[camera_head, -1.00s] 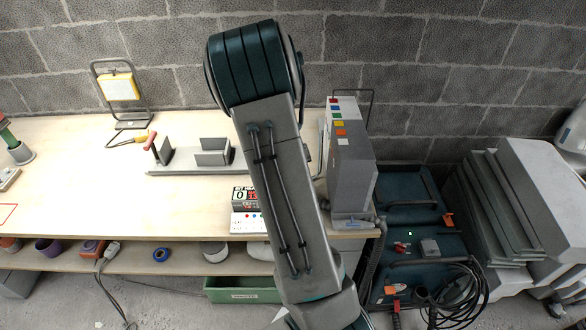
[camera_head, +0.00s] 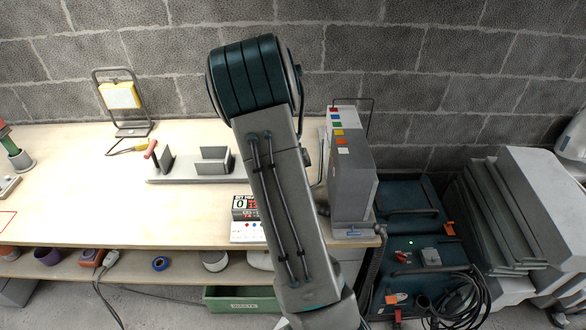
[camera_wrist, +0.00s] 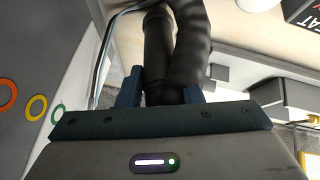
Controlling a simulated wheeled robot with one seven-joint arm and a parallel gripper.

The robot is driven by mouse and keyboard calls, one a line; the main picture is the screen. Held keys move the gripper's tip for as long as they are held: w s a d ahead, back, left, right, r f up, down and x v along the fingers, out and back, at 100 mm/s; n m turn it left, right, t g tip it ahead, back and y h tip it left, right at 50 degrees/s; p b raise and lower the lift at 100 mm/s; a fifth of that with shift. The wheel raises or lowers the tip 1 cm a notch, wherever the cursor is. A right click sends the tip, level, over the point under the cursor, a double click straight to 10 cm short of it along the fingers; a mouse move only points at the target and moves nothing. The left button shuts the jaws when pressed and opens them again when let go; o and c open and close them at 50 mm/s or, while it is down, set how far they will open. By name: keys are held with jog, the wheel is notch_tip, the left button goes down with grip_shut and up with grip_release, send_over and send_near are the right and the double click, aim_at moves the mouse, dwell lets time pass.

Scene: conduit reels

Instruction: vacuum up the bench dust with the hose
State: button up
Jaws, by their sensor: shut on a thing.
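In the wrist view my gripper (camera_wrist: 160,88) is shut on a black hose (camera_wrist: 158,50), with one dark blue finger on each side of it. Two dark hose lengths run side by side there. In the head view my arm's own links hide the gripper and the held part of the hose. A ribbed dark hose length (camera_head: 373,268) hangs at the bench's right end, beside a dark teal machine (camera_head: 412,212). The pale wooden bench (camera_head: 75,180) spans the left. I cannot make out dust; a red outline (camera_head: 6,220) marks its left edge.
A tall grey box with coloured labels (camera_head: 353,180) stands at the bench's right end. A grey fixture (camera_head: 195,178), a work lamp (camera_head: 120,96) and a counter display (camera_head: 244,208) occupy the bench. Stacked grey panels (camera_head: 500,225) stand right. The bench's left middle is clear.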

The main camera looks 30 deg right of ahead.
jog(key=shift+r+p, duration=2.2)
jog(key=shift+r, duration=0.8)
